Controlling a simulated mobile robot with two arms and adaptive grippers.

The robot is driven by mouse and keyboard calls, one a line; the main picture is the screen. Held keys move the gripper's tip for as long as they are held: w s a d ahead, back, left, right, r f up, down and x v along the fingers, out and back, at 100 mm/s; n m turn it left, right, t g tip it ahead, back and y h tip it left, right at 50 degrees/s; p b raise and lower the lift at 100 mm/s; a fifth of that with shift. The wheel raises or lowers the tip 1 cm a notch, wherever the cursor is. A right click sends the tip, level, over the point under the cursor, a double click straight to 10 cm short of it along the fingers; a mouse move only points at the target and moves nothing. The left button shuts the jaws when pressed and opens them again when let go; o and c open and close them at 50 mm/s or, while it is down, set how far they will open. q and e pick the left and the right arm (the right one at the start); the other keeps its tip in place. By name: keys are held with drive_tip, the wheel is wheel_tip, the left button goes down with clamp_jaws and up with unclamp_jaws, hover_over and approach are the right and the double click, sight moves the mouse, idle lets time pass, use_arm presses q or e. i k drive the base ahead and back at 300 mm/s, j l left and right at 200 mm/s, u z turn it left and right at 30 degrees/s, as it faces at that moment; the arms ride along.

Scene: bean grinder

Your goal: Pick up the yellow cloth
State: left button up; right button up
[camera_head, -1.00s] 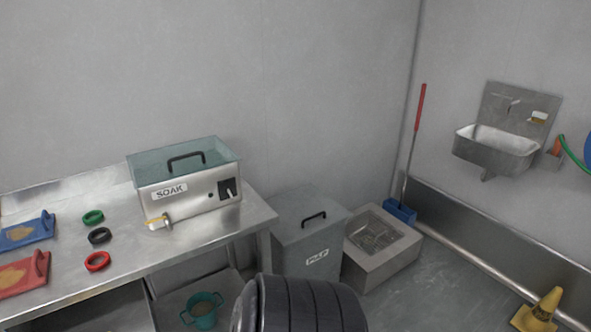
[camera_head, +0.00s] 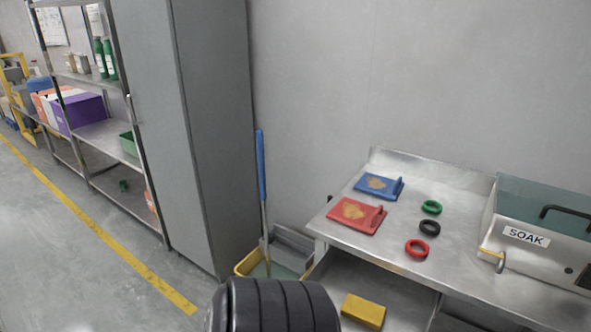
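A yellow, thick, rectangular item (camera_head: 363,310) lies on the lower level under the steel bench (camera_head: 455,200), near the bottom of the head view. It looks like the folded yellow cloth, but I cannot tell for sure. Nothing is seen touching it from above. Neither of my grippers is in view.
On the bench are a blue tool (camera_head: 380,185), a red tool (camera_head: 357,215), green (camera_head: 431,207), black (camera_head: 429,227) and red rings (camera_head: 416,249), and the SOAK tank (camera_head: 540,235). A yellow mop bucket (camera_head: 249,262) stands left of it, beside a grey cabinet (camera_head: 195,130). Floor left is open.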

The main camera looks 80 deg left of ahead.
sight(372, 316)
drive_tip(key=u, duration=1.9)
